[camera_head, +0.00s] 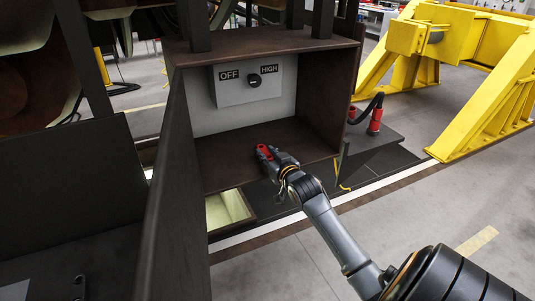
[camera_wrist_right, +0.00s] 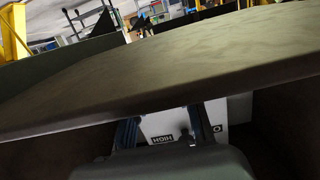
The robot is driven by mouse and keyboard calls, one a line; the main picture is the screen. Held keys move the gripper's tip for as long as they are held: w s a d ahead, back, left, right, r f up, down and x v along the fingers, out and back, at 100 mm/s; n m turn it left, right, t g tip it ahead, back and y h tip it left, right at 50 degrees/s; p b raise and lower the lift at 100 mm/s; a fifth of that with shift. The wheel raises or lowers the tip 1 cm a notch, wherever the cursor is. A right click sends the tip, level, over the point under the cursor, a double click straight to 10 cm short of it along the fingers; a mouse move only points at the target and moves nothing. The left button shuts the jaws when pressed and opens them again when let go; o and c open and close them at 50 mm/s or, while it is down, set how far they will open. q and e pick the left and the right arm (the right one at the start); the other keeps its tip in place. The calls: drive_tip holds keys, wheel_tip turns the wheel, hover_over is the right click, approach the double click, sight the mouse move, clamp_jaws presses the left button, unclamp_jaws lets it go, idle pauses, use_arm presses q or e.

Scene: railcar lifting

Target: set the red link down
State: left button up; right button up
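A small red link (camera_head: 264,152) shows at the tip of my right gripper (camera_head: 272,157), over the floor of an open brown box (camera_head: 225,170). The gripper partly covers it, and I cannot tell how it rests. In the right wrist view the two fingers of my right gripper (camera_wrist_right: 165,128) stand apart, with a white panel seen between them and no red there. My left gripper is not in view.
A white switch panel (camera_head: 236,91) marked OFF and HIGH is on the box's back wall. Red cylinders (camera_head: 375,121) with a black hose stand on a dark block (camera_head: 372,139) at the right. A yellow frame (camera_head: 490,110) stands beyond.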

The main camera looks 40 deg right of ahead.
drive_tip(key=o, duration=0.4)
drive_tip(key=shift+b+v, duration=1.05)
drive_tip(key=shift+v, duration=5)
drive_tip(key=s+a+f+n+g+y, duration=0.1)
drive_tip(key=s+a+f+g, duration=0.25)
drive_tip(key=f, duration=1.65)
drive_tip(key=s+a+f+g+y, duration=0.2)
drive_tip(key=s+a+f+g, duration=0.15)
drive_tip(key=f, duration=1.65)
drive_tip(key=s+a+f+n+g+y, duration=0.1)
drive_tip(key=s+a+f+g, duration=0.1)
drive_tip(key=s+a+f, duration=0.45)
drive_tip(key=s+a+f+n+g, duration=0.2)
drive_tip(key=s+a+f, duration=0.1)
drive_tip(key=s+f, duration=0.7)
drive_tip(key=s+a+f+g, duration=0.1)
drive_tip(key=s+a+f, duration=0.1)
drive_tip(key=s, duration=0.3)
drive_tip(key=s+a+f+n+g, duration=0.1)
drive_tip(key=s+a+f, duration=0.1)
drive_tip(key=s, duration=0.4)
drive_tip(key=s+a+f+n+g+y, duration=0.1)
drive_tip(key=s+a+f, duration=0.1)
drive_tip(key=s, duration=0.3)
drive_tip(key=shift+s+a+g, duration=0.25)
drive_tip(key=shift+a+g, duration=0.05)
drive_tip(key=shift+a, duration=0.1)
